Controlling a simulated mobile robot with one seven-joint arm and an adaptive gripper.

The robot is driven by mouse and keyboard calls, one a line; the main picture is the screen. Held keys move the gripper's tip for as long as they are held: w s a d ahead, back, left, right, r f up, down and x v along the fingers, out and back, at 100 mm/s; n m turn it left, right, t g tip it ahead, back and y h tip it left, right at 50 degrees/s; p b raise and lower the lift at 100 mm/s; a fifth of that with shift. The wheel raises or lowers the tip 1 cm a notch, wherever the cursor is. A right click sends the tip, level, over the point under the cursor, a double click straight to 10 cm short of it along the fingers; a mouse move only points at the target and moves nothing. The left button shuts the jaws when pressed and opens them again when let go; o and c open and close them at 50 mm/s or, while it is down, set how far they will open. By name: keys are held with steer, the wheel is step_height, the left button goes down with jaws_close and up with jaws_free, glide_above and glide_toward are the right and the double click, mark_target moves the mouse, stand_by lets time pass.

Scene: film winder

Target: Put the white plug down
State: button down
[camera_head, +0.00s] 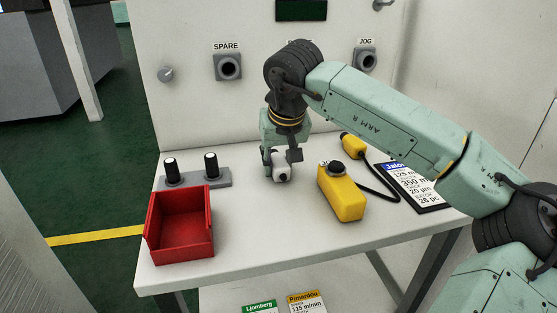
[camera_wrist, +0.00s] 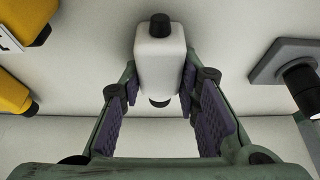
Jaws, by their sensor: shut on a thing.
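The white plug (camera_head: 281,172) is a small white block with dark ends. It also shows in the wrist view (camera_wrist: 160,55), with one dark knob at its top and another at its lower end. My gripper (camera_head: 283,160) is shut on it, with the purple finger pads (camera_wrist: 160,90) on either side. In the head view the plug is low over the white table (camera_head: 265,230); I cannot tell whether it touches the surface.
A red bin (camera_head: 180,253) and a grey holder with two black-and-white pegs (camera_head: 205,181) stand to the left. A yellow box (camera_head: 343,195) with a black knob, a cable, a yellow plug (camera_head: 353,145) and a label board (camera_head: 415,187) lie to the right. Sockets (camera_head: 228,67) line the panel behind.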

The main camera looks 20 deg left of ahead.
steer(key=c, duration=1.2)
jaws_free()
steer(key=shift+s+f, duration=0.1)
steer(key=shift+f, duration=0.6)
steer(key=shift+r, duration=0.35)
steer(key=v, duration=1.2)
steer(key=shift+w+r, duration=0.3)
steer(key=shift+r, duration=0.25)
